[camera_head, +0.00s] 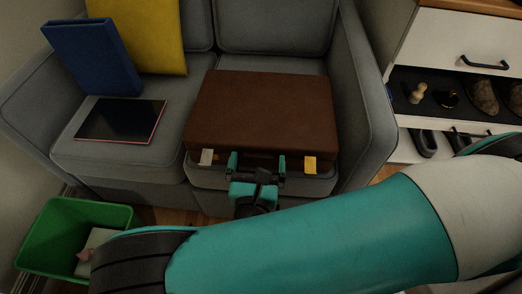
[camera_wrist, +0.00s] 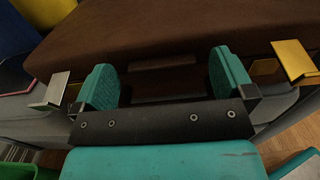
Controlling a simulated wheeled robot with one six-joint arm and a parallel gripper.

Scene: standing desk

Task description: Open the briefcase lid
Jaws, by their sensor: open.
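A brown briefcase (camera_head: 262,108) lies flat on the right seat of the grey sofa, its front side toward me. Its lid looks shut. A silver latch (camera_head: 206,157) is at the left of its front and a gold latch (camera_head: 310,164) at the right; both stick out. My gripper (camera_head: 257,163) is open at the middle of the front edge, between the latches. In the wrist view, the teal fingers (camera_wrist: 163,82) stand apart with a dark handle-like part of the briefcase (camera_wrist: 162,62) visible between them. I cannot tell whether they touch it.
The grey sofa (camera_head: 80,155) also holds a dark tablet (camera_head: 121,120), a blue binder (camera_head: 92,57) and a yellow folder (camera_head: 150,32) on the left. A green bin (camera_head: 62,222) stands at lower left. A shoe cabinet (camera_head: 455,38) stands at right. My arm crosses the foreground.

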